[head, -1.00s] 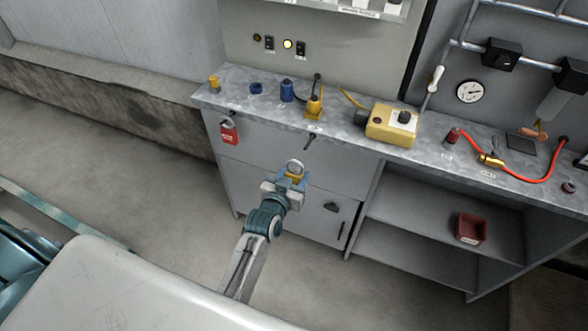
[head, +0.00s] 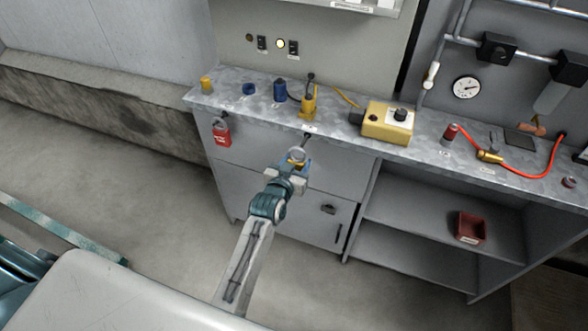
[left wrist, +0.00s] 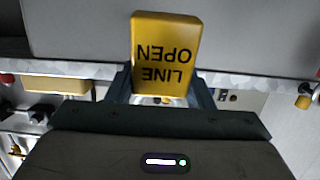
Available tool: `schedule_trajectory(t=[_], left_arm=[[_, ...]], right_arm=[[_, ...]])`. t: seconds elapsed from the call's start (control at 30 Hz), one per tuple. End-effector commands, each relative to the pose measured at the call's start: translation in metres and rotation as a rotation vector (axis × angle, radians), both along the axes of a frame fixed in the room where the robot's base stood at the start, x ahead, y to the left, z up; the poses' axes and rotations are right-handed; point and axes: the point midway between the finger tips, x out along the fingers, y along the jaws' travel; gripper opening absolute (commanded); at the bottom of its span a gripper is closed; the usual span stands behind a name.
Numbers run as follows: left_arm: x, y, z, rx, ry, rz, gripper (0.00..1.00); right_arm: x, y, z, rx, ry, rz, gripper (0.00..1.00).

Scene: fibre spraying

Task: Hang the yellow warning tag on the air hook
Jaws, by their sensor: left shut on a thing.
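My left gripper (head: 292,172) is shut on the yellow warning tag. In the left wrist view the tag (left wrist: 163,62) stands between the fingers, its words "LINE OPEN" upside down. In the head view the tag is mostly hidden by the gripper; its pale ring (head: 297,154) sticks up above. A dark hook (head: 307,137) on the bench front, below a small white label, is just above and right of the ring. They look close in the picture; I cannot tell whether they touch. A red tag (head: 222,134) hangs from another hook at the left. My right gripper is out of view.
The metal bench top (head: 235,97) holds blue and yellow fittings, a yellow box (head: 386,123) and a red hose (head: 552,165). An open shelf with a red bin (head: 470,227) is at the right. The floor in front of the cabinet is clear.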

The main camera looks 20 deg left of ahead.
Motion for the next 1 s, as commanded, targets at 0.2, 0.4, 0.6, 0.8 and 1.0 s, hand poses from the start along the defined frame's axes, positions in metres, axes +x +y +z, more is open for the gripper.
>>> schedule_trajectory(t=[0.2,0.4,0.6,0.8,1.0], left_arm=[[0.014,0.0,-0.002,0.001,-0.002,0.0,0.23],[0.026,-0.001,-0.003,0.0,-0.001,0.0,0.23],[0.038,-0.001,-0.004,0.0,-0.002,0.001,0.23],[0.045,-0.001,-0.009,0.001,0.0,0.0,0.23],[0.049,-0.002,-0.012,0.001,-0.001,0.0,0.23]], right_arm=[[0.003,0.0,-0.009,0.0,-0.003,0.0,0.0],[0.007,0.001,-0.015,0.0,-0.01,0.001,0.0],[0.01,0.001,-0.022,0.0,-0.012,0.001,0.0],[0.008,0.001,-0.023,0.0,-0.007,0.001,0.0],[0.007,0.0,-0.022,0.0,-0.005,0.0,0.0]])
